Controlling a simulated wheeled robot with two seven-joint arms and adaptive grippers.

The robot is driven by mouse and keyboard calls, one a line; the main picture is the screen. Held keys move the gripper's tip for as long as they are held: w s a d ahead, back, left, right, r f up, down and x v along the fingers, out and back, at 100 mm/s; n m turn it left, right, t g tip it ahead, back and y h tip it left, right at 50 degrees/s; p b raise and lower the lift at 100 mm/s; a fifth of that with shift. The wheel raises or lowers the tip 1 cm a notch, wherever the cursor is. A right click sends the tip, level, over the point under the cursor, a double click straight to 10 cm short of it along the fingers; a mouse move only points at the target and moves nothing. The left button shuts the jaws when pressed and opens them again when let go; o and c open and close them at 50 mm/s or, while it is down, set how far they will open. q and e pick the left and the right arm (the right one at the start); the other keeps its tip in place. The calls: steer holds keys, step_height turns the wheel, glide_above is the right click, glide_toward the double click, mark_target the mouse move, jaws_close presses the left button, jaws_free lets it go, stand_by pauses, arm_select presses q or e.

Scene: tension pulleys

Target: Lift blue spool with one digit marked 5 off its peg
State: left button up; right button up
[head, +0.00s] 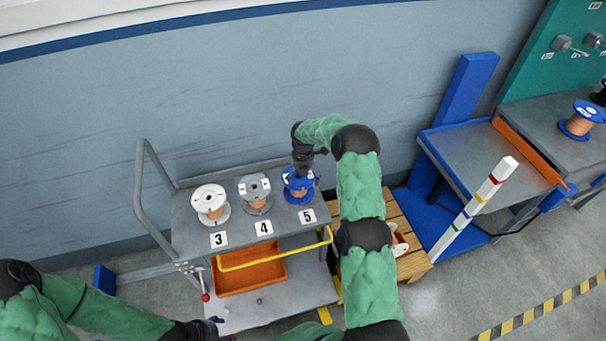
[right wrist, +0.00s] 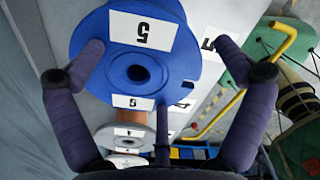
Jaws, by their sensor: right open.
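The blue spool (head: 299,189) stands on the cart's top at the right end of a row of three, behind the label 5. In the right wrist view its blue flange (right wrist: 108,62) shows a white label with a single 5, seen upside down, and a centre hole. My right gripper (head: 303,168) is directly over this spool and hides part of it. In the right wrist view its two fingers (right wrist: 158,48) are spread apart; the left fingertip overlaps the flange edge and the right one is clear of it. My left gripper (head: 212,327) is low at the bottom edge, partly cut off.
A white spool (head: 209,197) at 3 and a grey spool (head: 255,188) at 4 stand left of the blue one. The cart (head: 190,237) has a yellow rail and an orange tray (head: 240,281) below. Another blue-flanged spool (head: 579,124) stands on the far-right bench. The wall is close behind.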

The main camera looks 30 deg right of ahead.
steer(key=shift+s+a, duration=0.1)
steer(key=shift+s, duration=0.05)
steer(key=c, duration=1.8)
jaws_close()
steer(key=shift+s+f, duration=0.15)
steer(key=shift+f, duration=0.1)
steer(key=shift+w+r+p, duration=0.2)
steer(key=shift+r+p, duration=0.2)
steer(key=shift+r, duration=0.3)
steer(key=shift+r, duration=0.3)
steer(key=shift+w+r+p, duration=0.15)
steer(key=shift+r+p, duration=0.4)
steer(key=shift+r, duration=0.4)
